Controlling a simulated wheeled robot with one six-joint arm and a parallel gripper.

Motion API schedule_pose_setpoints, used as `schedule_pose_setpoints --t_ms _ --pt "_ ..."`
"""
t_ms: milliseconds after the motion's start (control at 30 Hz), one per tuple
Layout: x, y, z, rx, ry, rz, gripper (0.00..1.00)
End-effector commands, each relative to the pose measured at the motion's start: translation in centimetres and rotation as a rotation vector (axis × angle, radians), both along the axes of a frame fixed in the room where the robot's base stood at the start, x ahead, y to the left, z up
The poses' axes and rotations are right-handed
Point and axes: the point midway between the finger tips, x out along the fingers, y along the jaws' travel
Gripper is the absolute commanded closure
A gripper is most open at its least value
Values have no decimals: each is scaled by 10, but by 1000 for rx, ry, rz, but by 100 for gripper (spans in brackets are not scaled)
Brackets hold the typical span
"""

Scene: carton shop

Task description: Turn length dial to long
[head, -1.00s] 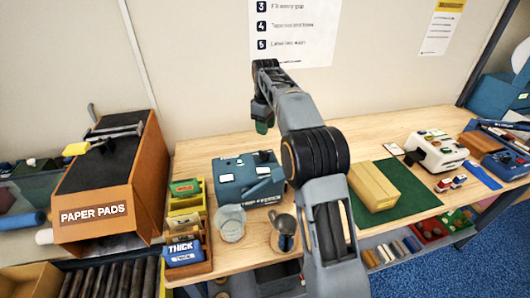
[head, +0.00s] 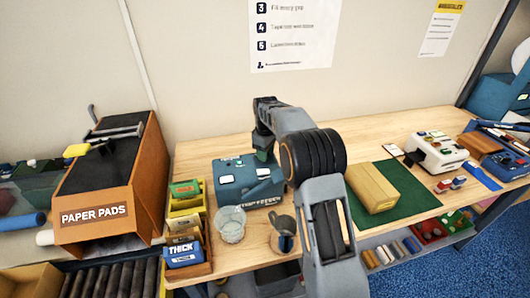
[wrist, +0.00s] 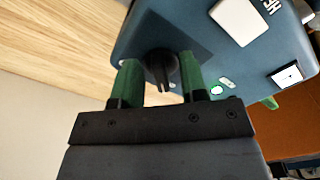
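The blue tape machine (head: 232,190) stands on the wooden bench with pale buttons on its top. In the wrist view its blue top (wrist: 205,60) carries a black dial (wrist: 162,70) with a pointer ridge. My gripper (wrist: 160,68) has green fingers, one on each side of the dial, with the dial between the tips. The fingers look apart, with narrow gaps beside the dial; contact cannot be told. In the head view my gripper (head: 264,156) is at the machine's back right, and the dial is hidden behind my arm.
A small lit green lamp (wrist: 216,90) and a white button (wrist: 238,20) are near the fingers. Clear cup (head: 231,224) and metal jug (head: 283,238) stand in front of the machine. A cardboard carton (head: 372,187) lies on the green mat (head: 415,195) to the right.

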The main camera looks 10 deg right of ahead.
Motion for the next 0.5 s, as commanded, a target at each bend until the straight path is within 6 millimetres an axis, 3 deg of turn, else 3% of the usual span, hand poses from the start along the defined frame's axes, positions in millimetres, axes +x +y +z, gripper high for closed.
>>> schedule_pose_setpoints --t_ms 100,500 --pt "0 0 0 0 0 0 62" --pt "0 0 0 0 0 0 100"
